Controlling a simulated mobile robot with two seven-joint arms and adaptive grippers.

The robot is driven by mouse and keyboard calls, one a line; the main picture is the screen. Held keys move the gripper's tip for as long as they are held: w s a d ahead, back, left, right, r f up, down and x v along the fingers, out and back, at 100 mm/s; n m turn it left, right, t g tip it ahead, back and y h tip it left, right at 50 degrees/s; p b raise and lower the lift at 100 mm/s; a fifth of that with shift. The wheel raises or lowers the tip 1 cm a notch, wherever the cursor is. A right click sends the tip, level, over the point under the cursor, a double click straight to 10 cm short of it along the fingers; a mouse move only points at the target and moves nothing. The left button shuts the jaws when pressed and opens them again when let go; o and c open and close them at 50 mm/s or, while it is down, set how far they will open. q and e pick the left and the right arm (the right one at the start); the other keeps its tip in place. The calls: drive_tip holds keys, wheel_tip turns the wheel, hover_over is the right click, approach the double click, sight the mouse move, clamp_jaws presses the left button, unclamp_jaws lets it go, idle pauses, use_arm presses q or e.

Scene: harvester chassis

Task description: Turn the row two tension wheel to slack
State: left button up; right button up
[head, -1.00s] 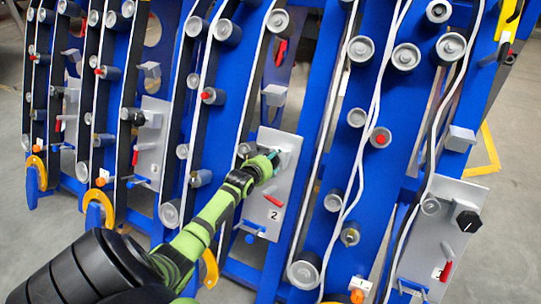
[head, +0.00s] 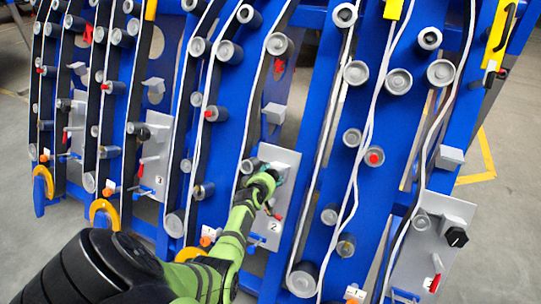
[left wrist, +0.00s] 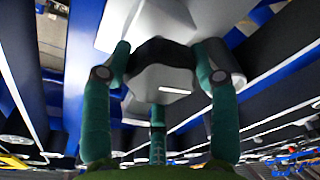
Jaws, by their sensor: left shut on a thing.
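The row two panel (head: 288,160) is a grey plate marked "2" in the middle of the head view. My left gripper (head: 267,180) is at its upper part, covering the row two tension wheel in that view. In the left wrist view the wheel (left wrist: 162,52) is a dark knob with a grey front face and a short white mark. The teal fingers of my left gripper (left wrist: 160,95) are closed around it, on both sides and below. The wheel's setting cannot be read. My right gripper is not in view.
A red lever (head: 277,216) sits just below my gripper on the row two panel. The row one panel (head: 415,262) with a black knob (head: 456,236) is at right; the row three panel (head: 158,150) is at left. Blue frames carry rollers and belts around them.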

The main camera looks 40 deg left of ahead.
use_arm(q)
drive_tip(key=n+p, duration=0.1)
drive_tip(key=n, duration=0.1)
drive_tip(key=a+r+n+p, duration=0.1)
drive_tip(key=n, duration=0.1)
drive_tip(key=n+p, duration=0.1)
drive_tip(key=n, duration=0.1)
drive_tip(key=shift+s+f+n+g, duration=0.1)
drive_tip(key=shift+f+n+g, duration=0.05)
drive_tip(key=shift+n+g, duration=0.2)
drive_tip(key=n, duration=0.1)
drive_tip(key=n+p, duration=0.1)
drive_tip(key=n, duration=0.1)
drive_tip(key=shift+s+f+n+g+p, duration=0.15)
drive_tip(key=shift+f+n+g+p, duration=0.1)
drive_tip(key=shift+n+g+p, duration=0.1)
drive_tip(key=shift+s+d+f+n, duration=0.1)
drive_tip(key=shift+f+n, duration=0.1)
drive_tip(key=shift+n, duration=0.4)
drive_tip(key=shift+f, duration=0.1)
drive_tip(key=o, duration=1.1)
drive_tip(key=shift+f, duration=0.1)
